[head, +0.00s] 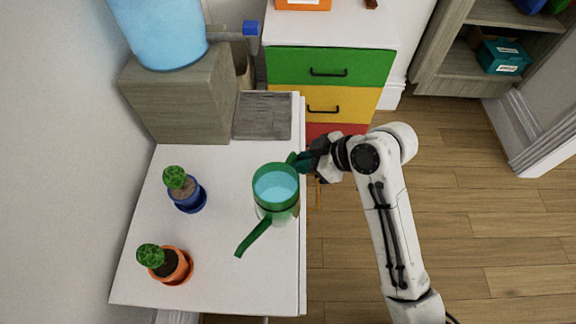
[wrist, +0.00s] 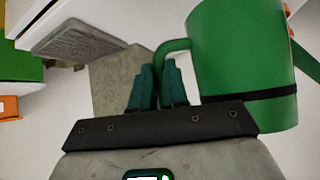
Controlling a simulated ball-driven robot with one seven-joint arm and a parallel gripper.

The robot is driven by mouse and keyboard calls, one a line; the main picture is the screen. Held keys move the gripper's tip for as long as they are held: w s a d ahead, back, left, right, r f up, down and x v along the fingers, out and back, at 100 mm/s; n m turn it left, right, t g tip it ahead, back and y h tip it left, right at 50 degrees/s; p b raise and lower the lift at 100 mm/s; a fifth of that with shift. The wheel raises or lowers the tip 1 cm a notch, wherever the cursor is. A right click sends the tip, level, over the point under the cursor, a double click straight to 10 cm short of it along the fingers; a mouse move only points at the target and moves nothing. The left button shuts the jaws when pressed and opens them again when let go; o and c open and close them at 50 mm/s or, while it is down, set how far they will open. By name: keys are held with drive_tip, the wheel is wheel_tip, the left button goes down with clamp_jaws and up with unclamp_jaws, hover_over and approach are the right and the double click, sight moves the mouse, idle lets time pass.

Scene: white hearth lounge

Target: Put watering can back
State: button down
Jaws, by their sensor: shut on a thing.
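The green watering can (head: 263,206) holds light blue water and is over the right side of the white table (head: 225,245). Its spout points toward the lower left. I cannot tell whether its base touches the table. My gripper (head: 300,162) reaches in from the right and is shut on the can's handle. In the wrist view, the gripper's teal fingers (wrist: 157,85) are at the green handle, and the can (wrist: 240,65) fills the right side. A grey slatted pad (head: 263,116) lies bare at the back of the table; it also shows in the wrist view (wrist: 80,40).
A cactus in a blue pot (head: 187,194) and one in an orange pot (head: 172,265) stand at the table's left. A blue water tank (head: 158,30) with a tap sits on a grey-brown block (head: 180,100) behind. A coloured drawer cabinet (head: 330,75) stands at the back right.

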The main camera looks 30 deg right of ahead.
drive_tip(key=shift+w+d+f, duration=0.1)
drive_tip(key=shift+w+f, duration=0.85)
drive_tip(key=shift+f, duration=0.55)
drive_tip(key=shift+w+d+f, duration=0.1)
drive_tip(key=shift+w+f, duration=0.85)
drive_tip(key=shift+f, duration=0.6)
drive_tip(key=shift+w+d+f, duration=0.1)
drive_tip(key=shift+w+f, duration=0.85)
drive_tip(key=shift+f, duration=0.55)
drive_tip(key=shift+a+f, duration=0.1)
drive_tip(key=shift+f, duration=0.05)
drive_tip(key=c, duration=1.1)
unclamp_jaws()
drive_tip(key=shift+s, duration=0.1)
drive_tip(key=shift+c, duration=0.2)
